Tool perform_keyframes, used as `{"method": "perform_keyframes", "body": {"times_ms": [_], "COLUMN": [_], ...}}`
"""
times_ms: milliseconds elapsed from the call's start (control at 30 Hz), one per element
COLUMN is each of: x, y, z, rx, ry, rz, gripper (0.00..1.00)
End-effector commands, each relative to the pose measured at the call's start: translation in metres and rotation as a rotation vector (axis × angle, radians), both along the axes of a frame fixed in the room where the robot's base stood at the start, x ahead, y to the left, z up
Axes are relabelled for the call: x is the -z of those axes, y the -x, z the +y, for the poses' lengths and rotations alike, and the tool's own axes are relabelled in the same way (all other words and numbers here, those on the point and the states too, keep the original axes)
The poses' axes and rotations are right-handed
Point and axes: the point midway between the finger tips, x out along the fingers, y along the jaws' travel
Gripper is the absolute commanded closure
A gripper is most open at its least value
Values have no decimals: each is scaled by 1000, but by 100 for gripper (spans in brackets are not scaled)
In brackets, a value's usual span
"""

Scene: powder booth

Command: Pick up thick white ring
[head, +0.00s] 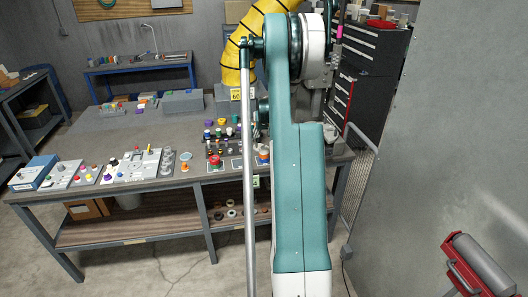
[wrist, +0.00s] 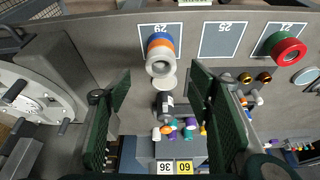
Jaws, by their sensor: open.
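A thick white ring (wrist: 162,69) shows in the wrist view as the nearest of a stack. An orange ring (wrist: 160,48) and a blue ring (wrist: 157,37) lie behind it, on a blue-grey marked square (wrist: 147,30). My gripper (wrist: 160,75) is open, with its two green fingers on either side and nothing between them touching. The white ring lies in line with the gap, just beyond the fingertips. In the head view my arm covers my gripper, and I cannot make out the white ring there.
A pale disc (wrist: 167,82) and a dark upright piece (wrist: 163,103) stand by the stack. A red ring (wrist: 287,48) lies on another marked square, and the middle square (wrist: 222,40) is empty. Several coloured knobs crowd the workbench (head: 120,130). A grey wall (head: 450,110) stands at the right.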

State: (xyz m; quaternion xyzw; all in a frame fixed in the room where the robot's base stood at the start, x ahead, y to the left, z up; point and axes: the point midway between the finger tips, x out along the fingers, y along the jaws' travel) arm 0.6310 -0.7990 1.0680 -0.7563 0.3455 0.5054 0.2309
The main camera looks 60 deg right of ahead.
Motion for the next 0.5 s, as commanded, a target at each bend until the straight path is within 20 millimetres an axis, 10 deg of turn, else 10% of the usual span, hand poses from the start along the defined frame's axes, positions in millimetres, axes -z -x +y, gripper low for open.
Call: {"method": "perform_keyframes", "body": {"times_ms": [500], "x": [23], "y": [-7], "z": [-7], "rx": [0], "ry": [0], "rz": [0], "gripper": [48]}}
